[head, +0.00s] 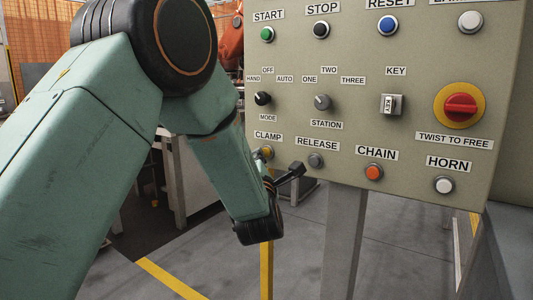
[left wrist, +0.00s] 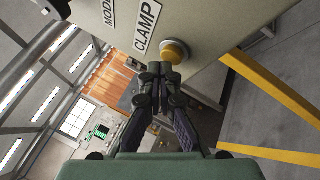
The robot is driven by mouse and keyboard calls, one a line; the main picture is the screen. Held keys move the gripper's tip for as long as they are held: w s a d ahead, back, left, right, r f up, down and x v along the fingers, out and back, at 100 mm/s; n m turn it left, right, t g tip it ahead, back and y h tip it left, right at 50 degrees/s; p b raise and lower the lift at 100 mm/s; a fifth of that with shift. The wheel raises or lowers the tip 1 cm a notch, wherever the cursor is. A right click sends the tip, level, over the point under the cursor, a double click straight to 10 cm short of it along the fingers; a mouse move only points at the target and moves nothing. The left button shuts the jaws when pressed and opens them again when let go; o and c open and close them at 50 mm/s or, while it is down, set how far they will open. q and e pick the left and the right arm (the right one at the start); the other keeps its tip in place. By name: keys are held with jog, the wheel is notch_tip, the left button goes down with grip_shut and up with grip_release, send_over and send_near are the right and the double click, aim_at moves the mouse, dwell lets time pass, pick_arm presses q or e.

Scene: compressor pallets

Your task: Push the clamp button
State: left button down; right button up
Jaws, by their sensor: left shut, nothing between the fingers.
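The clamp button (head: 265,152) is a small yellow-amber button under the CLAMP label on the beige control panel (head: 345,55), partly hidden by my left arm in the head view. It shows whole in the left wrist view (left wrist: 176,51), in a metal ring beside the CLAMP label. My left gripper (left wrist: 160,70) is shut and empty, its fingertips close to the button's edge. I cannot tell whether they touch it. In the head view the dark left gripper (head: 297,170) shows in front of the panel's lower left part. My right gripper is not in view.
The release button (head: 316,160) sits close to the left gripper. The orange chain button (head: 374,172), white horn button (head: 444,184) and red emergency stop (head: 461,107) are farther right. A grey post (head: 343,245) stands under the panel.

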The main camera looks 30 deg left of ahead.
pick_arm(q)
jog(key=shift+w, duration=0.4)
dwell(0.4)
jog(key=shift+s, duration=1)
jog(key=s, duration=0.4)
jog(key=s+b, duration=0.1)
jog(key=s, duration=0.1)
jog(key=shift+a, duration=0.25)
dwell(0.8)
